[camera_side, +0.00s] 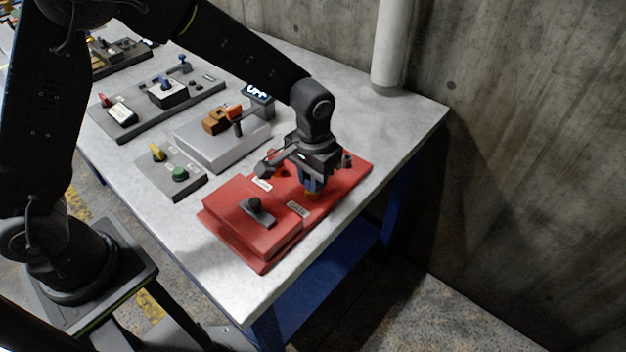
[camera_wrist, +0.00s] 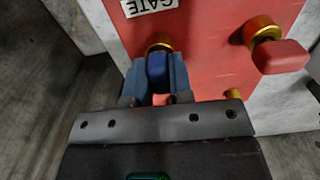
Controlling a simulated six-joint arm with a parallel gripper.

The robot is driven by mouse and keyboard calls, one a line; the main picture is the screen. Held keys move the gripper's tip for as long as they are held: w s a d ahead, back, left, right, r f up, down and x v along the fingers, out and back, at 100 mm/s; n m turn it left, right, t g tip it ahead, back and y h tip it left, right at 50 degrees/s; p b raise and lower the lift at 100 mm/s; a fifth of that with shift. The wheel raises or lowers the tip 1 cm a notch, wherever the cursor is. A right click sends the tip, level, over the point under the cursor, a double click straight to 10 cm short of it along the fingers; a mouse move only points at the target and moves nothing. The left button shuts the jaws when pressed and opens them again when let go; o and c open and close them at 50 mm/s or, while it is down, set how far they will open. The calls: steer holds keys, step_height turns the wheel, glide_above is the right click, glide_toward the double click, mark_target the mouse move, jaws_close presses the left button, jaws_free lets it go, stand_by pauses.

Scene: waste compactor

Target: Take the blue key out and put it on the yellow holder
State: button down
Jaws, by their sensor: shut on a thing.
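My gripper (camera_wrist: 155,78) is shut on the blue key (camera_wrist: 157,68), which sits between its two fingers. The key's end meets a round gold-yellow holder (camera_wrist: 160,42) beside the GATE label; I cannot tell how far it is seated in it. In the side view my gripper (camera_side: 313,181) points down over the red panel (camera_side: 340,187), with a bit of yellow (camera_side: 312,193) just below the fingertips. A red key (camera_wrist: 282,56) stands in another gold-yellow holder (camera_wrist: 262,28) to the right in the wrist view. A further gold piece (camera_wrist: 233,94) shows near the panel edge, partly hidden.
A raised red block with a dark handle (camera_side: 257,211) stands on the panel's near part. A grey box with an orange part (camera_side: 222,119) and a small grey button panel (camera_side: 171,172) lie to the left. A white pipe (camera_side: 392,45) and concrete wall are behind the table.

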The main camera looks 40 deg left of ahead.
steer(key=shift+r, duration=0.5)
stand_by(0.4)
steer(key=shift+r, duration=2.45)
steer(key=w+a+r, duration=0.3)
steer(key=w+a, duration=0.7)
steer(key=w, duration=0.1)
steer(key=shift+w+a, duration=0.2)
steer(key=shift+w, duration=0.05)
steer(key=shift+r, duration=0.1)
steer(key=shift+f, duration=2.9)
steer(key=shift+f, duration=1.65)
